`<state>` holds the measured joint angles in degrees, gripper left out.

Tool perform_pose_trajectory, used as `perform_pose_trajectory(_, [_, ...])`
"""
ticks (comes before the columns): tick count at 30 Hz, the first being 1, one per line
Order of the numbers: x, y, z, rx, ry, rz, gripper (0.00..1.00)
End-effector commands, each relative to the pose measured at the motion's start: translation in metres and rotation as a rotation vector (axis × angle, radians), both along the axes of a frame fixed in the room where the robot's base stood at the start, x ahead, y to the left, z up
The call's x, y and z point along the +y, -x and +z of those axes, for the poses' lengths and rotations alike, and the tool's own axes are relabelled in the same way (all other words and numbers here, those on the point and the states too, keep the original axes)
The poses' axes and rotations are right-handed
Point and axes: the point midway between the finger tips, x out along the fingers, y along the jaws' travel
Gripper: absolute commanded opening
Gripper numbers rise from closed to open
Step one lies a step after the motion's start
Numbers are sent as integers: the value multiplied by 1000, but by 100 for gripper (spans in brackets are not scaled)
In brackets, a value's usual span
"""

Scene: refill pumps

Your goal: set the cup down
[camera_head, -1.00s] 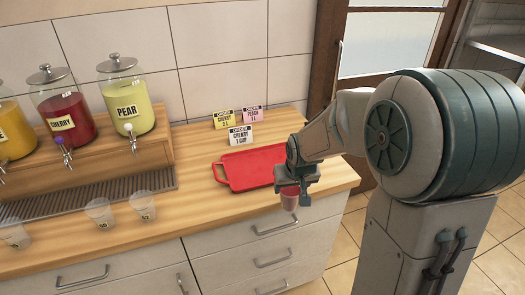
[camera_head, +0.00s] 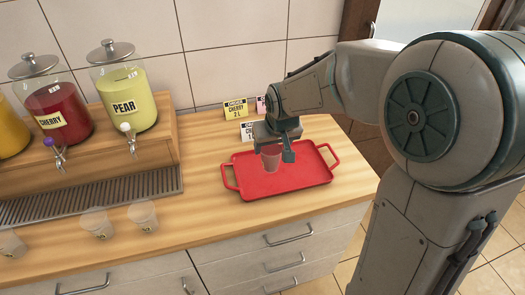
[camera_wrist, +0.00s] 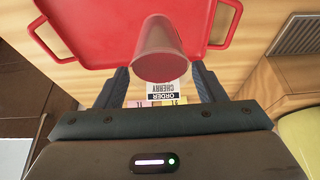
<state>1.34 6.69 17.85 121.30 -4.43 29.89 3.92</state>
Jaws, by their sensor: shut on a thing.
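The cup (camera_head: 271,160) is small, translucent and reddish. It shows upright over the left-middle part of the red tray (camera_head: 315,178) in the head view. My gripper (camera_head: 275,150) is shut on the cup. In the wrist view the cup (camera_wrist: 160,50) sits between the two dark fingers, with the red tray (camera_wrist: 110,30) behind it. I cannot tell whether the cup's base touches the tray. No other thing stands on the tray.
Order cards, including a yellow one (camera_head: 236,110) and a white one (camera_head: 247,131), stand behind the tray. Dispensers with cherry (camera_head: 63,118) and pear (camera_head: 130,95) stand on a wooden stand at left. Several clear cups, including one (camera_head: 143,216), stand near the counter's front edge.

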Motion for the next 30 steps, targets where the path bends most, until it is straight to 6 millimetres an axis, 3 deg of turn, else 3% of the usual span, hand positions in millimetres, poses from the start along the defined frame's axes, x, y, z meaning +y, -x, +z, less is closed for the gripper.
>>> perform_pose_trajectory(6, [23,-27,-21,3,-1,1,17])
perform_pose_trajectory(11, [30,-38,-29,0,-1,-3,17])
perform_pose_trajectory(14, [31,-40,-34,1,0,-3,17])
perform_pose_trajectory(21, [31,-40,-66,3,2,-3,17])
perform_pose_trajectory(30, [31,-40,-71,-1,-1,-4,17])
